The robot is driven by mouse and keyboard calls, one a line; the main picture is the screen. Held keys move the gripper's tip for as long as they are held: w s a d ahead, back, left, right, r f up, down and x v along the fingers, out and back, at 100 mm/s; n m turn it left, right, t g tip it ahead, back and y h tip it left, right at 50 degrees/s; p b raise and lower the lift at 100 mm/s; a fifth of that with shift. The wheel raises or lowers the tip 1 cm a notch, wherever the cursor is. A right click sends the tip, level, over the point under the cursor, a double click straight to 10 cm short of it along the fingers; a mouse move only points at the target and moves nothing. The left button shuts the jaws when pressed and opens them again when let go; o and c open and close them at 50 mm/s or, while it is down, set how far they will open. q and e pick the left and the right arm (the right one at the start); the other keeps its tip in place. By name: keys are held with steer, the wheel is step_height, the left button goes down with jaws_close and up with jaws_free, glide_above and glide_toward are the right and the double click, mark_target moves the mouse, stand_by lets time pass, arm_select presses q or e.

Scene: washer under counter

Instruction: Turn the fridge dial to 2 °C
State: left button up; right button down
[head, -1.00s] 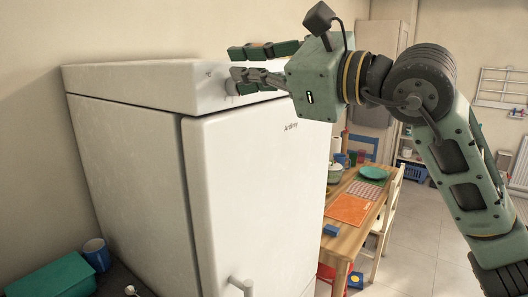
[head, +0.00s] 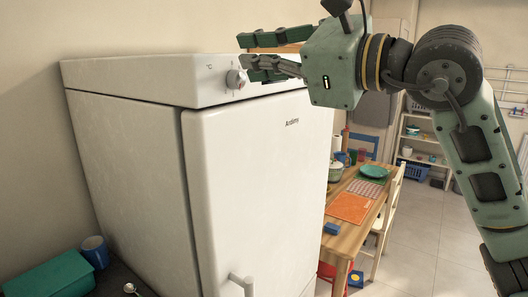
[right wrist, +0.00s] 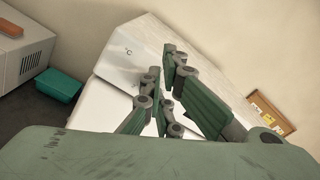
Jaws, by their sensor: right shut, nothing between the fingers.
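The fridge (head: 250,150) is white, with a control panel along its top front edge. Its round dial (head: 236,79) shows on the panel, just right of a small °C mark; the setting is too small to read. My right gripper (head: 246,52) is just above and right of the dial, apart from it as far as I can see, with nothing held. In the right wrist view its fingers (right wrist: 160,85) are in front of the fridge panel (right wrist: 118,62). The °C mark shows there, but the dial is hidden. My left gripper is not in view.
A wooden table (head: 338,240) with an orange mat (head: 349,208) and a teal plate (head: 374,172) stands right of the fridge. A blue mug (head: 95,252) and a green box (head: 50,277) are at lower left. The fridge handle (head: 243,284) sticks out below.

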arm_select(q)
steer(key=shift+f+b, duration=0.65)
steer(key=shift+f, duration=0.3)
arm_select(e)
steer(key=shift+v, duration=2.15)
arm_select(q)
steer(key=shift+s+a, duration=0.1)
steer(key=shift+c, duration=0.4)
arm_select(e)
steer(key=shift+a, duration=0.1)
